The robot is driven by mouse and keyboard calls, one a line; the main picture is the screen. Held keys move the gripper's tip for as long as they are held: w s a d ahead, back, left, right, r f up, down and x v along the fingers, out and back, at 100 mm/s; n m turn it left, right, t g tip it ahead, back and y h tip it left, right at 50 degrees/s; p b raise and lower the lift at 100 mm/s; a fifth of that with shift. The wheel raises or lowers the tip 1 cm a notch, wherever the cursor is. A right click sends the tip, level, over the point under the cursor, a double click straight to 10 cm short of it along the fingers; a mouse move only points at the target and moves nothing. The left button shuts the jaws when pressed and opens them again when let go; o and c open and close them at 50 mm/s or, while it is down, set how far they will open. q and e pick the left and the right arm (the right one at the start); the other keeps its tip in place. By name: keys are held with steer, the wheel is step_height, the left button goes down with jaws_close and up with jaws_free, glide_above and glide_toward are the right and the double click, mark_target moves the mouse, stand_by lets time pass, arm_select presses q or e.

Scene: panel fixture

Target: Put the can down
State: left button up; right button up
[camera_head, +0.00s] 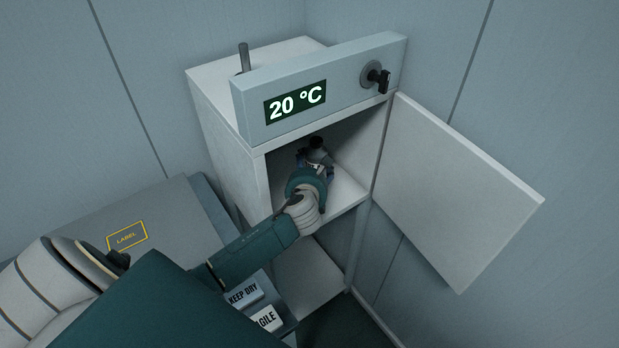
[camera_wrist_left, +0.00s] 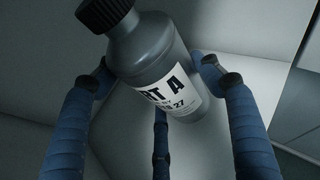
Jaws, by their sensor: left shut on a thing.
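The can is a grey bottle (camera_wrist_left: 150,50) with a black ribbed cap and a white label reading partly "RT A" and "27". It looks tilted in the left wrist view. My left gripper (camera_wrist_left: 158,78) has its blue fingers around the can's sides and is shut on it. In the head view the gripper (camera_head: 315,170) reaches into the open cabinet compartment, with the dark top of the can (camera_head: 317,143) just beyond it. The gripper covers most of the can there. I cannot tell whether its base touches the shelf (camera_head: 348,190). My right gripper is not in view.
The cabinet door (camera_head: 455,190) stands open to the right. A panel (camera_head: 320,90) with a "20 °C" display and a black knob (camera_head: 377,77) is above the opening. A grey labelled box (camera_head: 165,220) and smaller "KEEP DRY" (camera_head: 243,293) and "FRAGILE"-like boxes (camera_head: 266,318) are left and below.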

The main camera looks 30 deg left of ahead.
arm_select(q)
steer(key=shift+f, duration=1.95)
steer(key=o, duration=1.6)
steer(key=shift+s+f, duration=0.1)
steer(key=shift+f, duration=0.05)
steer(key=v, duration=1.2)
steer(key=shift+d, duration=0.1)
